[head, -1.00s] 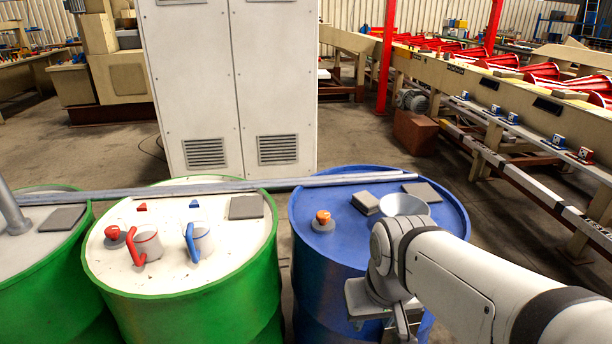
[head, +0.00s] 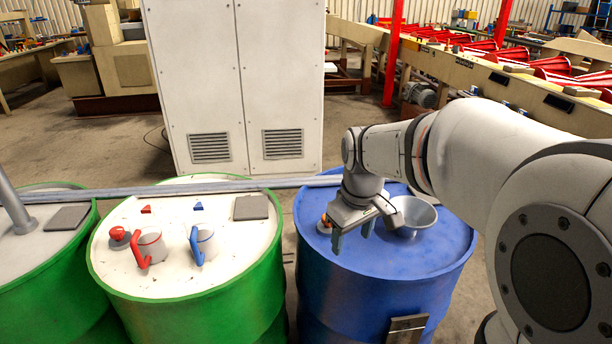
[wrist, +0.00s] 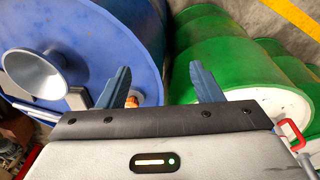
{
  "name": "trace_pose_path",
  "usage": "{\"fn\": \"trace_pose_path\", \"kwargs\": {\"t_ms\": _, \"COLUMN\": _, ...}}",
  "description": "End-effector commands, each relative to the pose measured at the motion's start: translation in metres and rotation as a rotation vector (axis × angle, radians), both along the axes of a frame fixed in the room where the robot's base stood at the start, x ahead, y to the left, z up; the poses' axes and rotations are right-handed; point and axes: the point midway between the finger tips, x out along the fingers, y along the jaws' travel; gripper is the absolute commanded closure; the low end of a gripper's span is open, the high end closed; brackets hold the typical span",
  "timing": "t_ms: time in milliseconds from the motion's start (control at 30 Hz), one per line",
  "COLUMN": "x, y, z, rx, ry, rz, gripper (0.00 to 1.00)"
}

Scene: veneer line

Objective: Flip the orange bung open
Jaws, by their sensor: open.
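The orange bung (head: 324,222) is on the top of the blue drum (head: 440,250), near its left edge. It is partly hidden behind my gripper (head: 353,236), which hangs over the left part of the drum. In the wrist view the bung (wrist: 132,99) shows small, beside the left finger and partly covered by it. My gripper (wrist: 160,70) is open, with nothing between its fingers. I cannot tell whether the bung's flap is up or down.
A metal funnel (head: 412,214) stands on the blue drum, just right of my gripper. A long grey pipe (head: 230,187) lies across the drums at the back. A green drum (head: 190,310) with a red handle (head: 138,248) and a blue handle (head: 195,246) stands to the left.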

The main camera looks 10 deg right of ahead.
Motion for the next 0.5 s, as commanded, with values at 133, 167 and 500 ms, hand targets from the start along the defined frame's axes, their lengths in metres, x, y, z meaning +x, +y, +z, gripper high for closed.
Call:
{"fn": "trace_pose_path", "kwargs": {"t_ms": 133, "x": 0.073, "y": 0.0, "z": 0.006, "rx": -0.027, "ry": 0.041, "rz": 0.223, "gripper": 0.41}}
{"fn": "trace_pose_path", "kwargs": {"t_ms": 167, "x": 0.087, "y": 0.0, "z": 0.005, "rx": -0.031, "ry": 0.048, "rz": 0.268, "gripper": 0.41}}
{"fn": "trace_pose_path", "kwargs": {"t_ms": 500, "x": 0.21, "y": 0.001, "z": -0.034, "rx": -0.057, "ry": 0.114, "rz": 0.728, "gripper": 0.41}}
